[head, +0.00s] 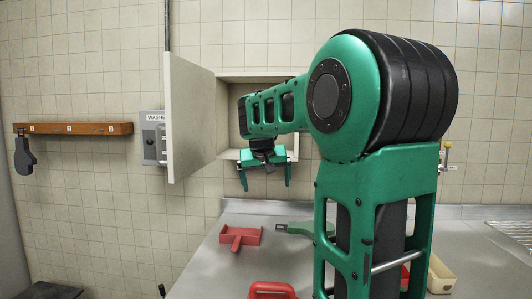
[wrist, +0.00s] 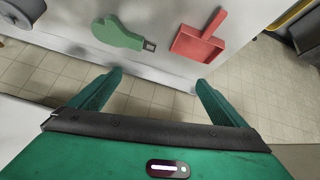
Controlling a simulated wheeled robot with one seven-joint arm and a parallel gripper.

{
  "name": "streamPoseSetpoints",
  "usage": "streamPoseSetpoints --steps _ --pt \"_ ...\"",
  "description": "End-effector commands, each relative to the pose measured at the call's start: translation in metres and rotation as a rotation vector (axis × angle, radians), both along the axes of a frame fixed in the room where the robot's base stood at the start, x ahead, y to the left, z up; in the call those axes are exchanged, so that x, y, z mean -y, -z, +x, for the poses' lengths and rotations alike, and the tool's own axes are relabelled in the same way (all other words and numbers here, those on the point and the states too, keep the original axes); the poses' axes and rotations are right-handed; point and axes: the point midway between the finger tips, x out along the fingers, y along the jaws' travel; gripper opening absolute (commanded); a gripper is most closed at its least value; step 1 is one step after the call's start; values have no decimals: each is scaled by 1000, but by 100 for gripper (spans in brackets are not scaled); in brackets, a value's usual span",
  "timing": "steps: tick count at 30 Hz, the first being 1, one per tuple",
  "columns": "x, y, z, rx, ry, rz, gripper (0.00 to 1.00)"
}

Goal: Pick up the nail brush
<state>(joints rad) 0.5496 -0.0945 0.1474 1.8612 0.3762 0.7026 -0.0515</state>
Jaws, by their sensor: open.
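I cannot make out a nail brush in either view. My gripper (head: 266,185) is open and empty, with its fingers pointing down in front of the open wall cabinet (head: 190,118). My arm also covers part of the counter on the right.
A red dustpan-shaped scoop (head: 240,237) and a green mitt-like thing (head: 308,229) lie on the steel counter (head: 225,270). A red item (head: 270,290) is at the near edge. A cream bin (head: 440,275) stands right. A peg rail (head: 70,128) is left.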

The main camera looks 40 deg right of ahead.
Motion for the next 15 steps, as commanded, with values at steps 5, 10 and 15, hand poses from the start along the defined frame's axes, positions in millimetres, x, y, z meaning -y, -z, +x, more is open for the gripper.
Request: streamPoseSetpoints --steps 5,10,15 --pt "66 -74 84 187 46 -116 96" --pt "109 -120 119 311 87 -173 96" --pt "129 -136 131 360 108 -194 96"
